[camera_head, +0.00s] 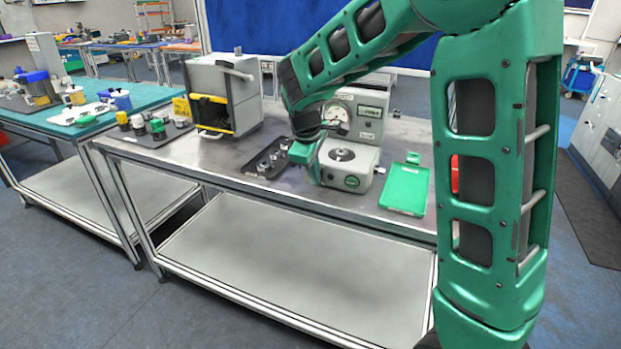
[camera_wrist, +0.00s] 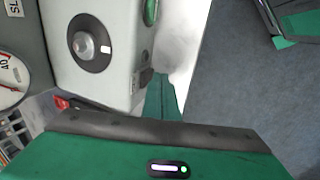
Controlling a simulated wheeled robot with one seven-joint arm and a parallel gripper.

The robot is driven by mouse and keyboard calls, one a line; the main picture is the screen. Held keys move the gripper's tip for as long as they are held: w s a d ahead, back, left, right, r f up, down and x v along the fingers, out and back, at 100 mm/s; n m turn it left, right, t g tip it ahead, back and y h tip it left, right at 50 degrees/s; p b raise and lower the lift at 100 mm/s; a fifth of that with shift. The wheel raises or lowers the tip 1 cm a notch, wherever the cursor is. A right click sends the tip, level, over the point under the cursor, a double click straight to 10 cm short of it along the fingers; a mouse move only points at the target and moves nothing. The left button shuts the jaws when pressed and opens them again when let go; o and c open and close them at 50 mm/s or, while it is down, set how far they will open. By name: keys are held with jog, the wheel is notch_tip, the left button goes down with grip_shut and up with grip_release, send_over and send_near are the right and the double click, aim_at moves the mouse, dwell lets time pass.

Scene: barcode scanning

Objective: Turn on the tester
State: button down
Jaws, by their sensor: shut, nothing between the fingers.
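The tester (camera_head: 375,165) is a light grey machine on the metal table, with a round dial gauge and a black round plate on its top. A green round button (camera_head: 352,181) is on its front face. In the wrist view the tester (camera_wrist: 122,85) fills the upper left, and the green button (camera_wrist: 150,12) shows at its edge. My gripper (camera_head: 314,174) is low at the left side of the tester in the head view. In the wrist view its green fingers (camera_wrist: 163,98) are together and empty, close beside the tester's body. Whether they touch it I cannot tell.
A black tray with metal parts (camera_head: 265,158) lies left of my gripper. A grey box machine with a yellow-edged opening (camera_head: 222,95) stands further left. The table's front edge is close to my gripper.

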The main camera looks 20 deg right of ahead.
dwell(0.3)
jog(key=shift+w+d, duration=0.1)
jog(key=shift+w, duration=0.05)
dwell(0.3)
jog(key=shift+r, duration=0.75)
